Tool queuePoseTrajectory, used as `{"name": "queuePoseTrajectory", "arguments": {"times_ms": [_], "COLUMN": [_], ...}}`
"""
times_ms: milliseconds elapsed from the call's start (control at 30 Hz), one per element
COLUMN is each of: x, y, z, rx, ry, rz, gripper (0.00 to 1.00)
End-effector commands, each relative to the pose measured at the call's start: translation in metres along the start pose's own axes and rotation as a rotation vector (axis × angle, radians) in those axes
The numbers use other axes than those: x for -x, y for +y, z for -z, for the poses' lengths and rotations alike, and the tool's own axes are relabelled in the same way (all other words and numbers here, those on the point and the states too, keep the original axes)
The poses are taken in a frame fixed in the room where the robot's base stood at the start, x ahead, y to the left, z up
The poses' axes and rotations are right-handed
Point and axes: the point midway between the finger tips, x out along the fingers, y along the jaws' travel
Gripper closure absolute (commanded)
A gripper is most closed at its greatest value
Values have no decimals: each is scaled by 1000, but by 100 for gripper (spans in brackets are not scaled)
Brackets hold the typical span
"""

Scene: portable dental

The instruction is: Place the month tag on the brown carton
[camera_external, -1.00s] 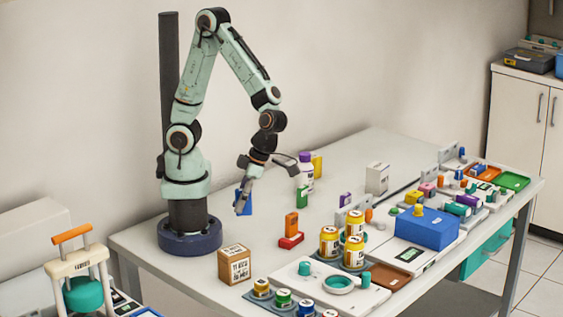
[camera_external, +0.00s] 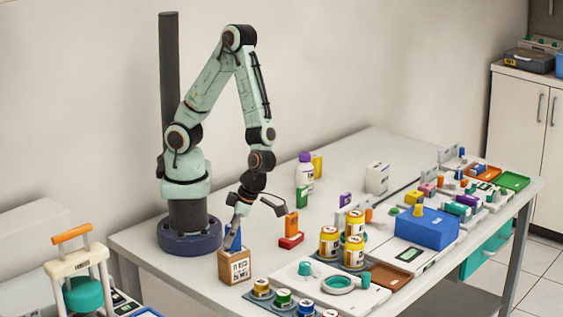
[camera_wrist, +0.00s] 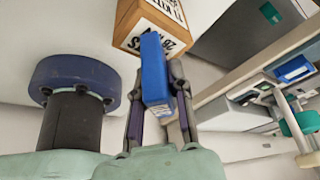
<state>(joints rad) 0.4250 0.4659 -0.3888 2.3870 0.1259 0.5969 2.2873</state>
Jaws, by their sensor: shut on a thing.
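The brown carton (camera_external: 227,268) stands on the white table near its front left edge, with a printed white label on its side. It also shows at the top of the wrist view (camera_wrist: 127,24). The month tag, which I take to be the blue block (camera_wrist: 155,72), is held between the fingers of my gripper (camera_wrist: 157,88). In the external view my gripper (camera_external: 234,228) points down over the carton, and the blue tag (camera_external: 238,242) is at the carton's top. I cannot tell whether the tag touches the carton. The gripper partly hides the tag.
An orange block on a red base (camera_external: 291,232) stands right of the carton. Yellow jars (camera_external: 329,243) and a white tray with a teal ring (camera_external: 338,284) are farther right. Small capped jars (camera_external: 283,297) line the front edge.

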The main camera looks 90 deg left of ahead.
Motion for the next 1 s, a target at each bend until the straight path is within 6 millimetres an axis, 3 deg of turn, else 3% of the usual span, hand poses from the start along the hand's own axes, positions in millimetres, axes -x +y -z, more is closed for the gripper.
{"name": "queuePoseTrajectory", "arguments": {"times_ms": [100, 133, 200, 567, 667, 1000], "x": [-3, -2, -2, 3, 17, 93], "y": [0, 0, 0, 0, -1, 0], "z": [-1, -1, -1, 0, -1, -1], "rx": [0, 0, 0, 1, 1, 1], "ry": [1, 0, 0, -1, -4, -6], "rz": [0, 0, 1, 2, 5, 4], "gripper": [100, 74, 58, 58, 58, 58]}}
